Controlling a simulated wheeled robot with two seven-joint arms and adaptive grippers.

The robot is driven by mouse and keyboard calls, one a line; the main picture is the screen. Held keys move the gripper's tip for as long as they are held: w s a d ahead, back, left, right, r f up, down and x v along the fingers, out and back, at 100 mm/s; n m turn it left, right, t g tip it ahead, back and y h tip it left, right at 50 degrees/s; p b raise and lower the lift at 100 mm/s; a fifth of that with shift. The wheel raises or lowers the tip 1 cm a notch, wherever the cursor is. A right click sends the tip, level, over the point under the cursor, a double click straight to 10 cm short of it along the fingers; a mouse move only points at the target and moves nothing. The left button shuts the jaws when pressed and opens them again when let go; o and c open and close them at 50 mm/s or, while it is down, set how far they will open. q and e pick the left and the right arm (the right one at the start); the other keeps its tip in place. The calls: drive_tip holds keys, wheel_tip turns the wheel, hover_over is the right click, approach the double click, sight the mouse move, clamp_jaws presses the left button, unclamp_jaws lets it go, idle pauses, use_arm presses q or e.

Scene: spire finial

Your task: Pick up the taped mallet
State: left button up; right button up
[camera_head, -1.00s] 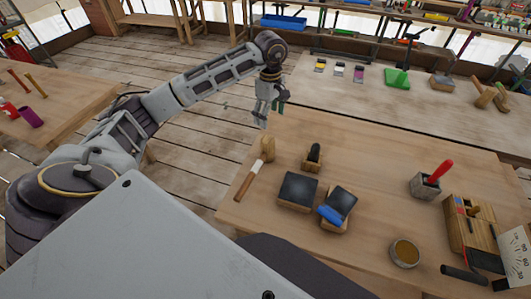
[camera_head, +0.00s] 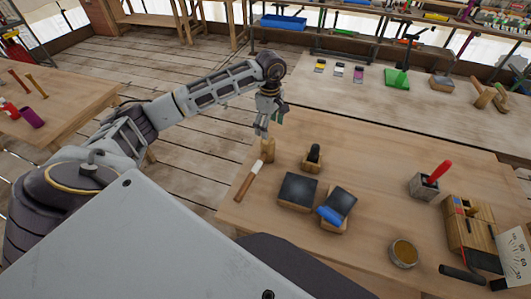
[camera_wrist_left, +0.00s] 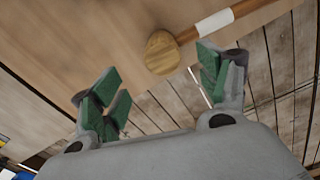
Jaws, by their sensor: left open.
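The taped mallet lies at the left edge of the near workbench in the head view. It has a pale wooden head (camera_head: 267,149), a white tape band (camera_head: 256,167) and a brown handle end. My left gripper (camera_head: 266,122) is open and empty, just beyond the mallet's head. In the left wrist view, the mallet's round head (camera_wrist_left: 162,53) shows between and beyond the two green-padded fingers of the gripper (camera_wrist_left: 162,88), apart from them. Its tape (camera_wrist_left: 214,22) runs toward the top right. My right gripper is not in view.
Two dark-topped blocks (camera_head: 298,190), one with a blue piece, and a dark-handled tool (camera_head: 313,157) stand right of the mallet. A round tin (camera_head: 404,253) and a red-handled holder (camera_head: 424,187) stand farther right. Bare planked floor (camera_head: 195,130) lies left of the bench.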

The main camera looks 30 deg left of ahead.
sight(268, 142)
use_arm(q)
drive_tip(key=shift+f, duration=2.05)
drive_tip(key=shift+s+a+f+p, duration=0.15)
drive_tip(key=shift+f+p, duration=0.55)
drive_tip(key=shift+f, duration=0.4)
drive_tip(key=shift+f+p, duration=0.3)
drive_tip(key=shift+f, duration=1.15)
drive_tip(key=shift+c, duration=0.3)
drive_tip(key=c, duration=1.1)
drive_tip(key=shift+r, duration=0.15)
drive_tip(key=shift+c, duration=0.2)
wheel_tip(268, 142, up, 8)
drive_tip(key=shift+r+b, duration=0.15)
drive_tip(key=shift+b, duration=0.7)
drive_tip(key=shift+r, duration=0.75)
